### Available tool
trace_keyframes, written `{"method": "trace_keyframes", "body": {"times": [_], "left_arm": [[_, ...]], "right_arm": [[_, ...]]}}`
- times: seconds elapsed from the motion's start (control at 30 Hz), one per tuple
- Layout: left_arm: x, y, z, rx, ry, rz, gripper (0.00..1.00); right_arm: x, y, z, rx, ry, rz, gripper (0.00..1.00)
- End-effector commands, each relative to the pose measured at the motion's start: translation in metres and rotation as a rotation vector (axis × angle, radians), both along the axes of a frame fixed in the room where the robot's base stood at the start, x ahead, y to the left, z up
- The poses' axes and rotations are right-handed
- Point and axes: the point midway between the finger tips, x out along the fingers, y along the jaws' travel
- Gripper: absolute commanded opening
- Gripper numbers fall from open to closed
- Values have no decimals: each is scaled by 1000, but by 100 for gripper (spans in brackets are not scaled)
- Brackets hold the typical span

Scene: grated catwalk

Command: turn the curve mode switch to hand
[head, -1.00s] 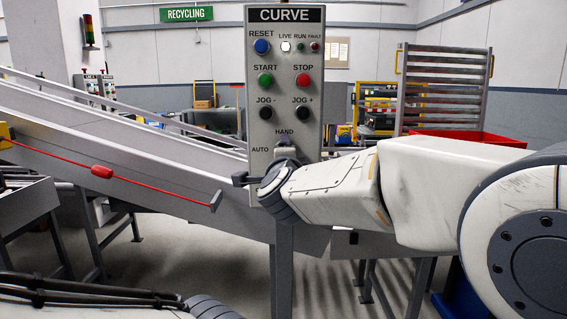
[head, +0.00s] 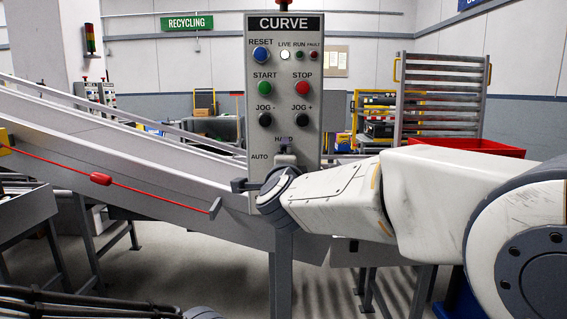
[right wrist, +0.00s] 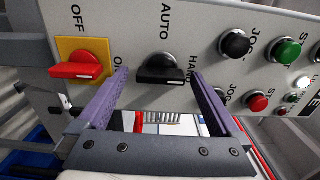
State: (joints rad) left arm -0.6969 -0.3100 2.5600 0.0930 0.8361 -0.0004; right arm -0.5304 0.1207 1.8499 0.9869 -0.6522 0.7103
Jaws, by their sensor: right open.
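The CURVE control panel (head: 284,100) stands upright in the middle of the head view. My right gripper (right wrist: 160,76) is open, with one purple finger near each end of the handle. Contact cannot be told. My left gripper is out of view.
A red rotary switch (right wrist: 76,66) on a yellow plate, marked OFF and ON, sits beside the left finger. Jog, start and stop buttons (right wrist: 235,44) are to the right. A sloped conveyor (head: 130,160) with a red pull cord (head: 101,179) runs behind on the left.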

Motion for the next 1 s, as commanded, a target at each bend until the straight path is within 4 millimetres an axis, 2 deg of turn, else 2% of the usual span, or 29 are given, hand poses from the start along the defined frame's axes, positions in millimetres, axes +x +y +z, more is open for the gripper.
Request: {"method": "trace_keyframes", "body": {"times": [0.5, 0.7, 1.0], "left_arm": [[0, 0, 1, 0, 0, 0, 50], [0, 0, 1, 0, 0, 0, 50], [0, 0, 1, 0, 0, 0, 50]], "right_arm": [[-89, 1, 1, 1, -1, 3, 100], [-102, 0, 0, 1, 1, 0, 100], [-102, 0, -1, -5, 2, 1, 100]]}}
